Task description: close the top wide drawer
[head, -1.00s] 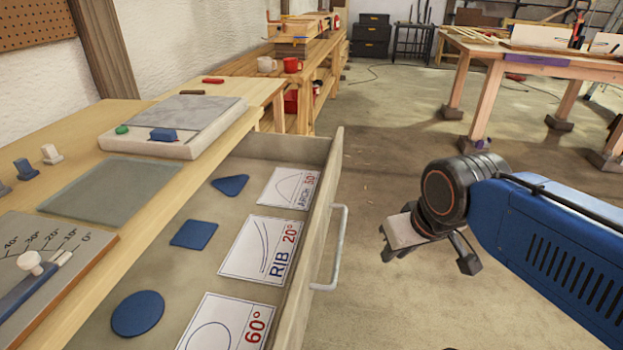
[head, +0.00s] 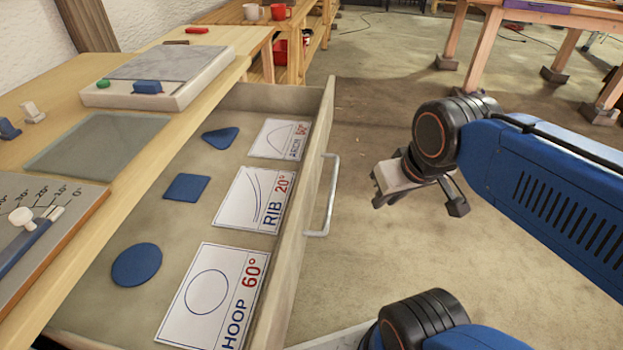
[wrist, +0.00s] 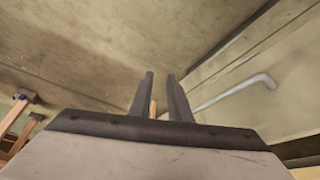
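The wide drawer (head: 312,205) stands pulled out from the bench, its wooden front facing right. Its pale bar handle (head: 329,200) is on that front and also shows in the wrist view (wrist: 238,92), right of the fingers. Inside lie a HOOP 60° card (head: 212,296), a RIB 20° card, an arch card and blue shapes: a disc (head: 136,265), a square and a rounded triangle. My gripper (head: 418,204) is right of the handle, apart from it. Its two fingers are spread with nothing between them in the wrist view (wrist: 161,75). Drawers below are hidden in the head view.
The benchtop (head: 80,92) carries a grey mat (head: 98,146), a pale block with a slab (head: 165,75) and an angle gauge (head: 40,230). Bare floor (head: 375,120) lies right of the drawer. Another table (head: 560,15) stands at the back right.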

